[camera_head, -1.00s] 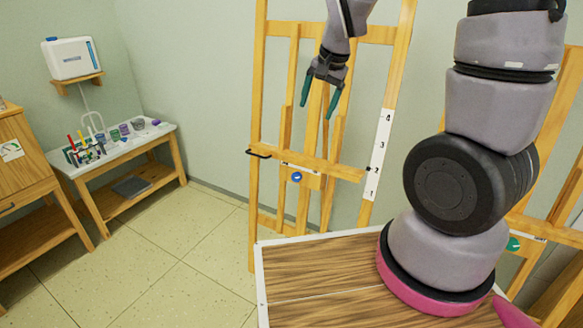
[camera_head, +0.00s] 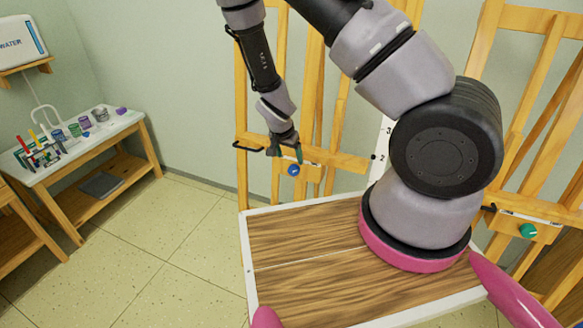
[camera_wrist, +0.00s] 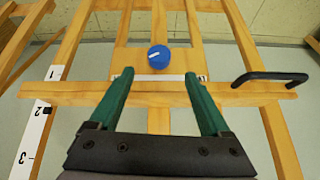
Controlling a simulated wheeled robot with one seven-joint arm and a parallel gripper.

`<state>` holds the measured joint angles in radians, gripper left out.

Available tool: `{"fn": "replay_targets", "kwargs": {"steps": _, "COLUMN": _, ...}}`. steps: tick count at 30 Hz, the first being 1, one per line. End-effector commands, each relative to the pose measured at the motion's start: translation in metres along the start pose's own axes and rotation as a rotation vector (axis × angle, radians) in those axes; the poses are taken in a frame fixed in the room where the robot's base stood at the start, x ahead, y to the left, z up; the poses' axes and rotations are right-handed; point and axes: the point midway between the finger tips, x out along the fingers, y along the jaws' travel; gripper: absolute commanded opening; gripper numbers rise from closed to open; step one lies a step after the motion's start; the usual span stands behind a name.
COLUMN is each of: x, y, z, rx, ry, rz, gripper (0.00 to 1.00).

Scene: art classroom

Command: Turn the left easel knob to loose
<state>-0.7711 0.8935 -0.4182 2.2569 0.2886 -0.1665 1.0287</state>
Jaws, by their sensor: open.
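The left easel's blue knob (camera_head: 293,170) sits on a wooden block at the easel's crossbar, with a white pointer mark on its face. In the wrist view the blue knob (camera_wrist: 159,57) shows ahead of my gripper, between and beyond the fingertips. My gripper (camera_head: 285,155) is just above and left of the knob in the head view. In the wrist view my gripper (camera_wrist: 157,80) has its two green fingers spread apart, with nothing between them. The wooden left easel (camera_head: 330,162) stands upright behind. The lettering beside the knob is too small to read.
A numbered white scale (camera_wrist: 36,130) is on the easel's other side. A second easel with a green knob (camera_head: 528,231) stands at right. A table (camera_head: 110,137) with art supplies stands left.

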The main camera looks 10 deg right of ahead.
Motion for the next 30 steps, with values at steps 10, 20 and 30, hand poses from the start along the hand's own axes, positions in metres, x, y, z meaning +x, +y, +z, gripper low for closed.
{"fn": "replay_targets", "kwargs": {"steps": 10, "x": 0.065, "y": 0.002, "z": 0.000, "rx": 0.001, "ry": -0.002, "rz": 0.004, "gripper": 0.81}}
{"fn": "replay_targets", "kwargs": {"steps": 20, "x": 0.087, "y": 0.001, "z": 0.001, "rx": 0.001, "ry": -0.002, "rz": 0.001, "gripper": 0.81}}
{"fn": "replay_targets", "kwargs": {"steps": 30, "x": 0.086, "y": 0.000, "z": 0.001, "rx": 0.000, "ry": -0.002, "rz": 0.001, "gripper": 0.28}}
